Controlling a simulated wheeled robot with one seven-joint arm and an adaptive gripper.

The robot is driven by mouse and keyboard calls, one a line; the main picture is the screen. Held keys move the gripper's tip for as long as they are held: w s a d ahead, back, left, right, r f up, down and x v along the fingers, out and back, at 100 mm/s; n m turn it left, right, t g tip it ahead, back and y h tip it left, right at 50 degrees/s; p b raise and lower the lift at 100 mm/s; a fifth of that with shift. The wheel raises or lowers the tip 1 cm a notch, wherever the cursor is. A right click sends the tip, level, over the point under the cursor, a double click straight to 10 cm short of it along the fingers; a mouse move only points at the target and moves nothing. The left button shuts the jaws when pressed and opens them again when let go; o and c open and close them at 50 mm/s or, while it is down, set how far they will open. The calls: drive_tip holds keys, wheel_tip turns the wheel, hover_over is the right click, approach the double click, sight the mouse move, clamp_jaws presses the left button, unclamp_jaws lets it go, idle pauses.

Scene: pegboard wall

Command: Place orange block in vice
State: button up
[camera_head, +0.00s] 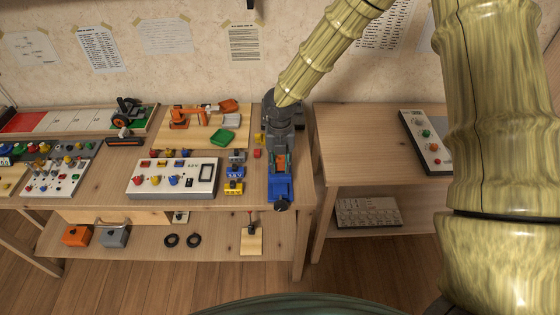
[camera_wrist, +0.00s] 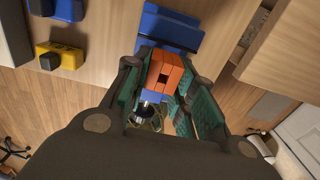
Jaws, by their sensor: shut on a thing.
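The orange block (camera_wrist: 165,72) sits between the green-padded fingers of my gripper (camera_wrist: 166,82), which is shut on it. In the head view, a small part of the orange block (camera_head: 281,161) shows at my gripper (camera_head: 279,156). The blue vice (camera_head: 280,189) stands at the right front edge of the workbench, with its handle at the front. In the wrist view, the blue vice (camera_wrist: 172,29) shows behind and below the block. The block overlaps the vice in the picture; I cannot tell whether they touch. My gripper hides part of the vice.
A white control box (camera_head: 172,178) and blue and yellow pieces (camera_head: 234,179) are left of the vice. A wooden board with a green tray (camera_head: 222,137) lies behind. A gap separates the bench from the right-hand table (camera_head: 365,160), which holds a button panel (camera_head: 427,140).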

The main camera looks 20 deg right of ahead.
sight(280, 161)
drive_tip(key=shift+s+f, duration=0.2)
drive_tip(key=shift+f, duration=0.35)
drive_tip(key=o, duration=0.9)
drive_tip(key=shift+f, duration=0.1)
drive_tip(key=shift+w+f, duration=0.1)
drive_tip(key=shift+r, duration=0.2)
wheel_tip(280, 161, up, 13)
drive_tip(key=shift+r+b, duration=0.1)
drive_tip(key=shift+b, duration=0.5)
drive_tip(key=shift+w, duration=0.1)
